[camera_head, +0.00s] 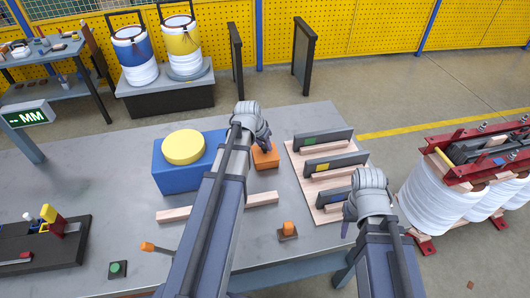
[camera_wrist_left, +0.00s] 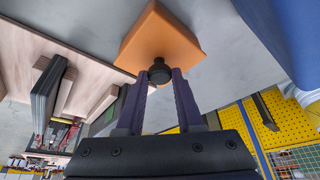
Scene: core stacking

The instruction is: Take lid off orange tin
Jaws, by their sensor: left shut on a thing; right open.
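The orange tin (camera_head: 265,160) is a small box on the grey table, right of the blue box. My left gripper (camera_head: 265,146) is directly above it and covers part of its top. In the left wrist view, the left gripper (camera_wrist_left: 158,85) is shut on a round black knob (camera_wrist_left: 159,70) at the orange tin (camera_wrist_left: 160,35). I cannot make out the seam between lid and tin, nor whether the lid is raised. My right gripper (camera_head: 346,226) is open and empty, low at the right near the wooden board.
A blue box (camera_head: 172,178) with a yellow round top (camera_head: 183,147) stands close on the left. A wooden board (camera_head: 308,182) with upright dark plates is on the right.

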